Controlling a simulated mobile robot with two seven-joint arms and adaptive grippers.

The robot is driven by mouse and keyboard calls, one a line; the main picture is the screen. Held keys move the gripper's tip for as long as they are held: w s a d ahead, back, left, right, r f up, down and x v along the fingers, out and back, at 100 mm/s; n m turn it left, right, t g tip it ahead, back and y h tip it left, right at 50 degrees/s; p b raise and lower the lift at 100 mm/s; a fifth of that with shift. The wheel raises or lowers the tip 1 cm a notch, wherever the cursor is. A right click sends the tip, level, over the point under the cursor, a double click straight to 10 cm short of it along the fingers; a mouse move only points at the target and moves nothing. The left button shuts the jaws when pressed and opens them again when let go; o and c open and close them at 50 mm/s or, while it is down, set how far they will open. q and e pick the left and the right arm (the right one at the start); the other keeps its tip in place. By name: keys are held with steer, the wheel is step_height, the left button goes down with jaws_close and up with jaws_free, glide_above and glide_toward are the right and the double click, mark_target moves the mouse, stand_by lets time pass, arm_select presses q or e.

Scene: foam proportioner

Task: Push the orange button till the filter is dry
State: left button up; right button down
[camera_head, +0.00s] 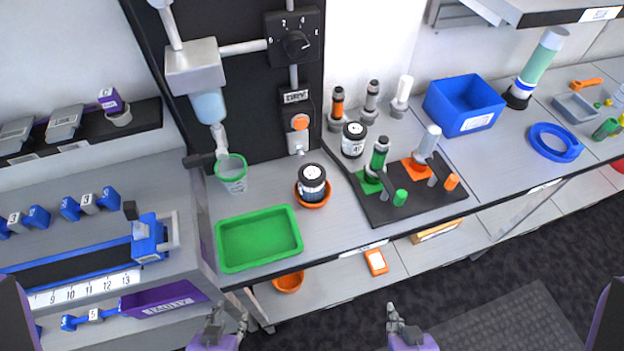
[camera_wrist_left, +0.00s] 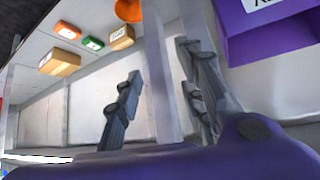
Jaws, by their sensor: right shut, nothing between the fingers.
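The round orange button (camera_head: 299,122) is on a black unit under a "DRY" label, on the dark back panel. A small nozzle (camera_head: 299,148) is below it. A black jar with a white label (camera_head: 312,180) stands in an orange dish (camera_head: 313,204) in front of the nozzle. I cannot tell which part is the filter or whether it is dry. My left gripper (camera_head: 229,320) is open and empty, low in front of the bench; its parted fingers show in the left wrist view (camera_wrist_left: 158,75). My right gripper (camera_head: 396,318) is shut and empty, also low, well away from the button.
A green tray (camera_head: 258,239) lies at the bench's front left. A clear green-rimmed cup (camera_head: 231,176) stands under the dispenser. A black mat (camera_head: 425,205) with green and orange fittings is to the right. A blue bin (camera_head: 463,105) is behind. The bench edge lies between grippers and button.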

arm_select(q)
steer(key=shift+w, duration=0.1)
jaws_close()
steer(key=shift+a, duration=0.1)
steer(key=shift+a, duration=0.1)
steer(key=shift+d, duration=0.2)
stand_by(0.6)
